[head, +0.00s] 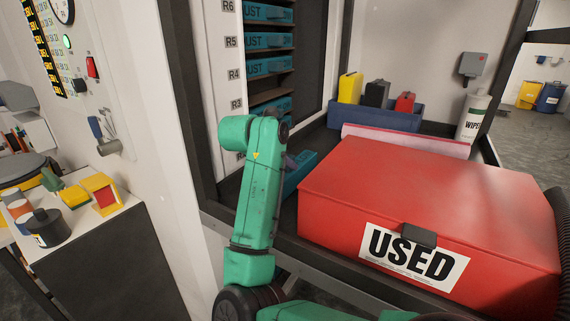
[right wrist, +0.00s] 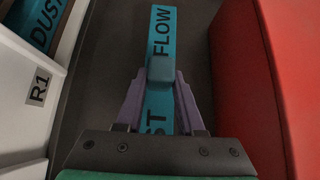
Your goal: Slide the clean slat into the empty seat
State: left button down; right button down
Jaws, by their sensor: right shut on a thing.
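A teal slat (right wrist: 160,32) lettered "DUST FLOW" lies lengthwise ahead of my right gripper (right wrist: 160,78) in the right wrist view. The gripper's purple fingers are shut on the slat's block-like grip. In the head view part of this slat (head: 298,174) shows behind my green right arm, left of the red box. The rack (head: 230,75) holds teal slats beside labels R6 (head: 268,13), R5 (head: 268,40), R4 (head: 268,66) and R3 (head: 268,104). My arm hides the lower rack, and I cannot make out the empty seat. My left gripper is not in view.
The red "USED" box (head: 430,190) stands close to the right of the held slat. The rack post with label R1 (right wrist: 38,90) is at left in the wrist view. A blue bin (head: 400,117) and a wipes canister (head: 473,117) stand behind the box.

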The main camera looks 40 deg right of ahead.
jog(key=shift+c, duration=2.2)
grip_release()
jog(key=b+v, duration=0.2)
jog(key=v, duration=1.2)
jog(key=shift+a+r+b, duration=0.25)
jog(key=shift+b, duration=0.05)
jog(key=shift+s, duration=0.1)
